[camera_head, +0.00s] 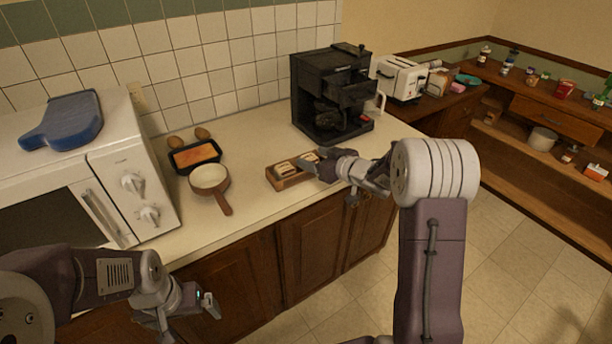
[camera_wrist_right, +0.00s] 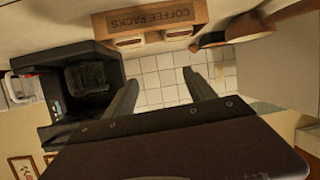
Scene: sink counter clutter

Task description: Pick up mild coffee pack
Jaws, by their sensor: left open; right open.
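A small wooden coffee pack box (camera_head: 283,184) sits on the counter near its front edge. Its side reads "COFFEE PACKS" in the right wrist view (camera_wrist_right: 152,19). Light-coloured coffee packs (camera_head: 285,167) stand in it in two groups, also visible in the right wrist view (camera_wrist_right: 129,42). Which pack is the mild one I cannot tell. My right gripper (camera_head: 317,167) is open and empty at the right end of the box, partly hiding it. Its two fingers are apart in the wrist view (camera_wrist_right: 162,88), not around a pack. My left gripper (camera_head: 190,312) is open and empty, low in front of the cabinets.
A black coffee machine (camera_head: 330,95) stands behind the box. A pan (camera_head: 209,178) and a black tray (camera_head: 195,155) lie to the left, beside a white microwave (camera_head: 90,180). A toaster (camera_head: 400,78) is at the back right. The counter between pan and box is clear.

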